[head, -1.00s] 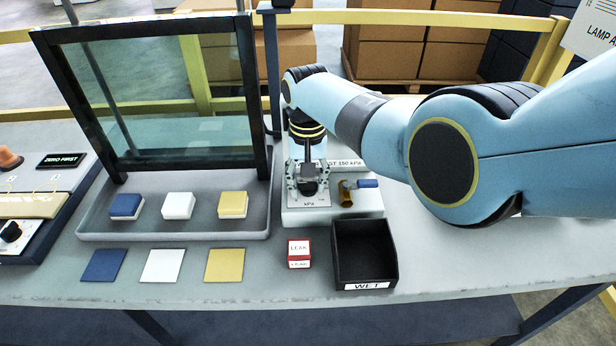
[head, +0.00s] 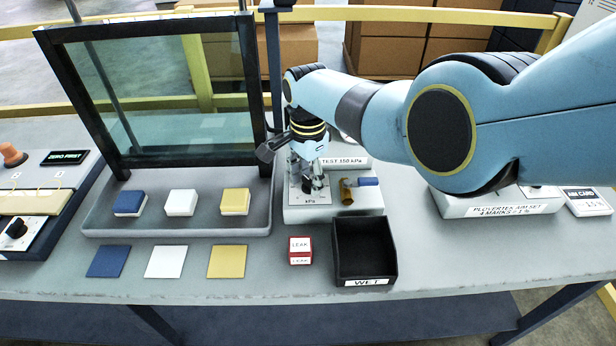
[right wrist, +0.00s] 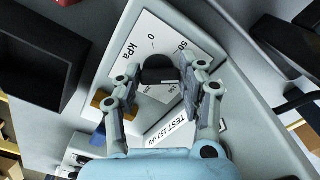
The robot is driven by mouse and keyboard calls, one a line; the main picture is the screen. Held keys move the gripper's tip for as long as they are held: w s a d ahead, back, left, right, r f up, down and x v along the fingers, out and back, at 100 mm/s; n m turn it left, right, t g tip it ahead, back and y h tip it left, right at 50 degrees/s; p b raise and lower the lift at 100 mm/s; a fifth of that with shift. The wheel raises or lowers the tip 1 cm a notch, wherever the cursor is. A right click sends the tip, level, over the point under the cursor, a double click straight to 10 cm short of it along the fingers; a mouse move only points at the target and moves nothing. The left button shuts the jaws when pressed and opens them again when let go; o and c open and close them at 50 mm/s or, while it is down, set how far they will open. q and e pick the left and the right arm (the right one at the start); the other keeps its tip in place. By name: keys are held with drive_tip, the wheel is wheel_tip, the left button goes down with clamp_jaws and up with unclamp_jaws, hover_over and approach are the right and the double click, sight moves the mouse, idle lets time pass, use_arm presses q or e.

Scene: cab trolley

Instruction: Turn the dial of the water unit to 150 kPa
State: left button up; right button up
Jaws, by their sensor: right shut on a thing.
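The water unit (head: 340,204) is a pale box on the table, with a label reading "TEST 150 kPa" along its back. Its scale plate (right wrist: 142,30) shows "kPa", "0" and "50" in the right wrist view. The dark dial (right wrist: 158,70) sits on this plate between the fingers of my right gripper (right wrist: 160,85). In the head view my right gripper (head: 307,178) comes down over the dial from above and is shut on it. The fingers cover much of the scale, so I cannot tell the reading. My left gripper is not in view.
A brass valve with a blue handle (head: 367,182) sticks up at the unit's right. A black "WET" bin (head: 365,283) and a red-white "LEAK" block (head: 300,250) stand in front. A glass-framed tray (head: 175,230) with blocks stands left.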

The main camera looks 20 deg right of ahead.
drive_tip(key=m, duration=0.6)
drive_tip(key=shift+w+d, duration=0.1)
drive_tip(key=m, duration=0.6)
drive_tip(key=shift+w, duration=0.1)
drive_tip(key=shift+m, duration=0.3)
drive_tip(key=o, duration=1.2)
drive_tip(key=shift+c, duration=0.2)
